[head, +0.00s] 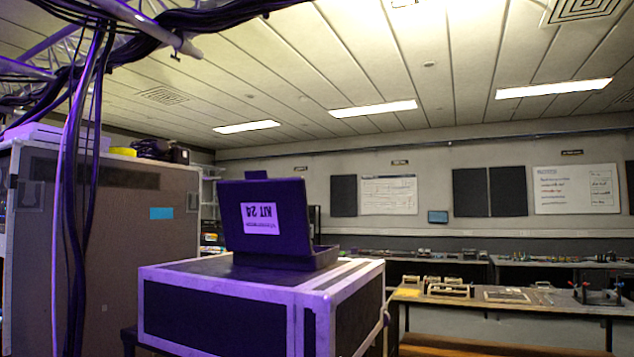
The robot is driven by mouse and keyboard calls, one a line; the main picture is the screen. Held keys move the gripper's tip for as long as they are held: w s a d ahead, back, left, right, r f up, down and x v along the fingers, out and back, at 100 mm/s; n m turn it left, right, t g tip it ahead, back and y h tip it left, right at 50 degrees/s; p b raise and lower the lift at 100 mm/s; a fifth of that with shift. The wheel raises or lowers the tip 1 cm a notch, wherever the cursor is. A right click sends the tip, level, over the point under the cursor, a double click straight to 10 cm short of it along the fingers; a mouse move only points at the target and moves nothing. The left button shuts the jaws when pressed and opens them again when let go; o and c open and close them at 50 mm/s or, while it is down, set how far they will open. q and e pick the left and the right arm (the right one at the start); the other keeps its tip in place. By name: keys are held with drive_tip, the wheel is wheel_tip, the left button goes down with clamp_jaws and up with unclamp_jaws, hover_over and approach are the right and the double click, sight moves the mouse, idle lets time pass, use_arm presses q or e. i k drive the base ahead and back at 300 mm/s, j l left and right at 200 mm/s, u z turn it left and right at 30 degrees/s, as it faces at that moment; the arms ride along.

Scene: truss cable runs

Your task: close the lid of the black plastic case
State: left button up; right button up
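The black plastic case (290,262) sits on top of a large dark flight case with pale metal edging (220,318). Its lid (266,219) stands up, open and tilted back. A white label reading "KIT 24" shows upside down on the lid. The inside of the case is hidden from this low viewpoint. Neither of my grippers is in view.
A tall brown-grey cabinet (110,240) stands at the left, with dark cables (75,180) hanging from a truss in front of it. A workbench (510,304) with tools and parts stands at the right. The air around the lid looks clear.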

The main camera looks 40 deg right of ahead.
sight(260, 214)
drive_tip(key=j+z, duration=0.2)
drive_tip(key=z, duration=0.15)
drive_tip(key=j+z, duration=0.2)
drive_tip(key=z, duration=0.15)
drive_tip(key=k+j+z, duration=0.1)
drive_tip(key=z, duration=0.25)
drive_tip(key=i+j+z, duration=0.15)
drive_tip(key=j, duration=0.05)
